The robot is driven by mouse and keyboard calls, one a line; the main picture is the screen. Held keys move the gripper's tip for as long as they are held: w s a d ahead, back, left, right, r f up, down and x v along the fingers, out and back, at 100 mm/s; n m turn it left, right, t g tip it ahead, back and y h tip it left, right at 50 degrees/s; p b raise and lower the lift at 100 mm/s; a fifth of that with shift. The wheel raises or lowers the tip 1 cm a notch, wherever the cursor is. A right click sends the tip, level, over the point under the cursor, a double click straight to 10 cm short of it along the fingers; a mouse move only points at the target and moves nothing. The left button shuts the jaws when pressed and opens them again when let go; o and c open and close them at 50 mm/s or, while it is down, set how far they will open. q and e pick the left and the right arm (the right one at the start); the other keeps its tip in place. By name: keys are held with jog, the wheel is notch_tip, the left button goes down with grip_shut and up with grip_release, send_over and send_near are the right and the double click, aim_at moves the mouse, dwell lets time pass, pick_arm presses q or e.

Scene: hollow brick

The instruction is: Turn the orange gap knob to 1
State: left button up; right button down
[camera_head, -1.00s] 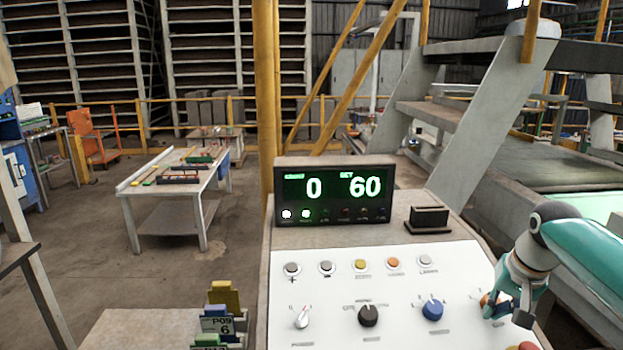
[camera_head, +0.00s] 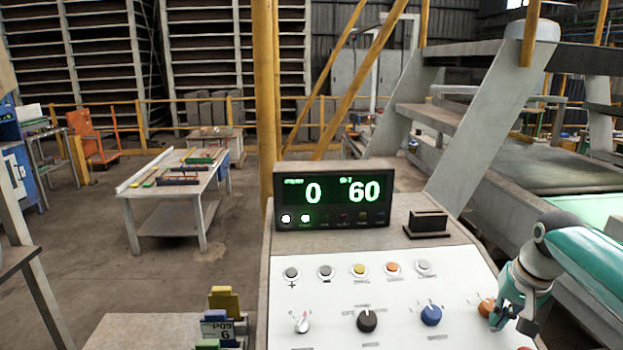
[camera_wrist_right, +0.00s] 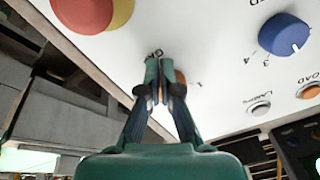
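The orange gap knob (camera_head: 487,306) sits at the right end of the knob row on the white panel. My right gripper (camera_head: 499,322) is just right of it in the head view and covers part of its edge. In the right wrist view, the fingers of my right gripper (camera_wrist_right: 164,88) are close together, with only a narrow gap. A sliver of the orange knob (camera_wrist_right: 181,77) shows behind the right finger; the rest is hidden. Its pointer is not visible, and I cannot tell whether the fingers touch it. My left gripper is not in view.
A blue knob (camera_head: 431,316), a black knob (camera_head: 367,320) and a white-grey knob (camera_head: 302,322) share the row. Several buttons lie above. The display (camera_head: 333,195) reads 0 and 60. A red button on yellow (camera_wrist_right: 85,12) is close to the gripper.

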jog(key=shift+d+r, duration=0.15)
jog(key=shift+r, duration=0.05)
jog(key=shift+s+f+b, duration=0.1)
jog(key=shift+s+b, duration=0.05)
jog(key=shift+b, duration=0.15)
jog(key=p+v, duration=0.4)
jog(key=v, duration=0.1)
jog(key=shift+s+r, duration=0.25)
jog(key=shift+r, duration=0.1)
